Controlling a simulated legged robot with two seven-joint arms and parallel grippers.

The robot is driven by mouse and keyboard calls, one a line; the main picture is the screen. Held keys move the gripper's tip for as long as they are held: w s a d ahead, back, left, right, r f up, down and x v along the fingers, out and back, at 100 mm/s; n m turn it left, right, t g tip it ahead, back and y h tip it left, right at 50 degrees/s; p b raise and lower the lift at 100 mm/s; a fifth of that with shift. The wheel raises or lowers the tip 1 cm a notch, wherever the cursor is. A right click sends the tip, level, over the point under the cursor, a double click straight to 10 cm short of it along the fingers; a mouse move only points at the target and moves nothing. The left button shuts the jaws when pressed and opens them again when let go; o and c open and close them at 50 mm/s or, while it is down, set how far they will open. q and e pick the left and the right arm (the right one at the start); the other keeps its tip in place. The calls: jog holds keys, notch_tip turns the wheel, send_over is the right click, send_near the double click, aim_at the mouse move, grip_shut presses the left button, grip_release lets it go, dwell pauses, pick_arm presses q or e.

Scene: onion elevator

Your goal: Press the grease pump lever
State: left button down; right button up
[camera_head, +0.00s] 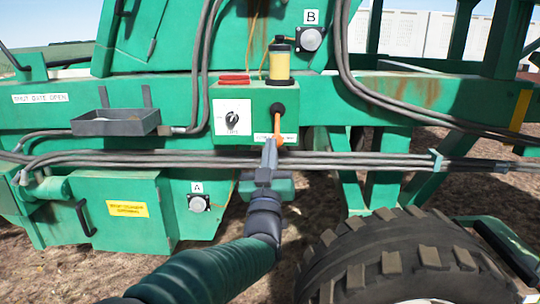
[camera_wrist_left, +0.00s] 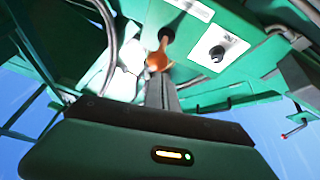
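The grease pump lever (camera_head: 278,126) is a short orange handle. It hangs from a dark round socket on the front of a green box (camera_head: 256,101). My left gripper (camera_head: 269,150) is just below the lever, with its grey fingers pointing up at it. In the left wrist view the orange lever (camera_wrist_left: 158,58) stands right at the tips of the left gripper's fingers (camera_wrist_left: 160,88). The fingers look closed together. I cannot tell whether they touch the lever. My right gripper is in neither view.
A white plate with a black knob (camera_head: 232,117) is left of the lever. A yellow canister with a black cap (camera_head: 279,61) stands on the box. A large tyre (camera_head: 400,255) fills the lower right.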

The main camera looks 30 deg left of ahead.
pick_arm(q)
jog(key=r+v, duration=0.1)
jog(key=v, duration=0.9)
jog(key=shift+s+d+r, duration=0.15)
jog(key=shift+s+d, duration=0.25)
jog(key=shift+s, duration=0.05)
pick_arm(e)
jog(key=shift+s+d+r, duration=0.3)
jog(key=shift+d+r, duration=0.05)
jog(key=shift+r, duration=0.15)
pick_arm(q)
jog(key=shift+a, duration=0.1)
pick_arm(e)
jog(key=shift+a, duration=0.1)
pick_arm(q)
jog(key=shift+a+y, duration=0.2)
jog(key=shift+y, duration=0.1)
pick_arm(e)
jog(key=shift+a, duration=0.1)
pick_arm(q)
jog(key=shift+d, duration=0.2)
jog(key=shift+a, duration=0.1)
